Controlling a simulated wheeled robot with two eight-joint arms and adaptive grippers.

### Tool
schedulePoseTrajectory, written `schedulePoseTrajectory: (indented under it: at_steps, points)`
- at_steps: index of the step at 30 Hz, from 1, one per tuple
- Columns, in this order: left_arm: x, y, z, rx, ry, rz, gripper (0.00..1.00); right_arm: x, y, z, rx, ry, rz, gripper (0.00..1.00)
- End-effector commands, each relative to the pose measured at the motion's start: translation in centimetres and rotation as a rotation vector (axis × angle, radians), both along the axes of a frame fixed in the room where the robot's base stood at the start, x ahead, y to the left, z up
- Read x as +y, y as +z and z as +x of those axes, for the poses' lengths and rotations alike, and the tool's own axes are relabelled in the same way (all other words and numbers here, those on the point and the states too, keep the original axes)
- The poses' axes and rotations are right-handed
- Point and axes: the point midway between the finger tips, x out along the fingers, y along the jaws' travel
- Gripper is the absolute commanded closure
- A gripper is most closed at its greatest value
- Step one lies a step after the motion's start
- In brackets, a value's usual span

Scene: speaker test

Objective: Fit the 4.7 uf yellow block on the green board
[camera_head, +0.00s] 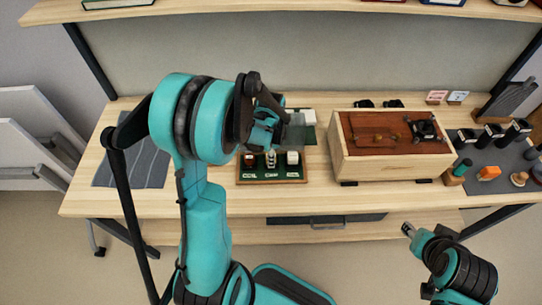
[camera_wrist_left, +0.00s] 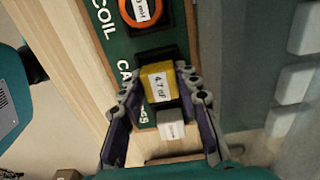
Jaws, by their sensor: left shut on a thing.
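The yellow block (camera_wrist_left: 157,82) with the 4.7 uF label sits between the fingers of my left gripper (camera_wrist_left: 159,78) in the left wrist view. The fingers are shut on its sides. The block is over or in a dark slot of the green board (camera_wrist_left: 118,46), beside the CAPS lettering; how deep it sits I cannot tell. In the head view my left gripper (camera_head: 270,143) is above the green board (camera_head: 262,180), and the yellow block is not clear there. My right gripper (camera_head: 408,230) is at the lower right, away from the board; its jaws are too small to read.
An orange ring-shaped coil (camera_wrist_left: 141,10) is on the board above the yellow block, and a white block (camera_wrist_left: 170,124) is just below it. A wooden box (camera_head: 385,167) stands right of the board. A grey striped mat (camera_head: 135,165) lies left.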

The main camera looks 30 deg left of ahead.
Motion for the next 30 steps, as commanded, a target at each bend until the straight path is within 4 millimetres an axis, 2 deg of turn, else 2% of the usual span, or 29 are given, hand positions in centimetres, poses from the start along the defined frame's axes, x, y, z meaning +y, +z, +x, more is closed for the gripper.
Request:
schedulePoseTrajectory:
  at_steps: [18, 19, 21, 30]
  points:
    - [0.00, -0.37, 0.00, 0.000, 0.000, 0.000, 0.92, 0.00, -0.37, 0.00, 0.000, 0.000, 0.000, 0.60]
    - [0.00, -0.33, 0.00, 0.000, 0.000, 0.000, 0.63, 0.00, -0.33, 0.00, 0.000, 0.000, 0.000, 0.60]
    - [0.00, -0.30, 0.00, 0.000, 0.000, 0.000, 0.45, 0.00, -0.29, 0.00, 0.000, 0.000, 0.000, 0.60]
    - [0.00, -0.23, 0.00, 0.000, 0.000, 0.000, 0.44, 0.00, -0.28, 0.00, 0.000, 0.000, 0.000, 0.60]
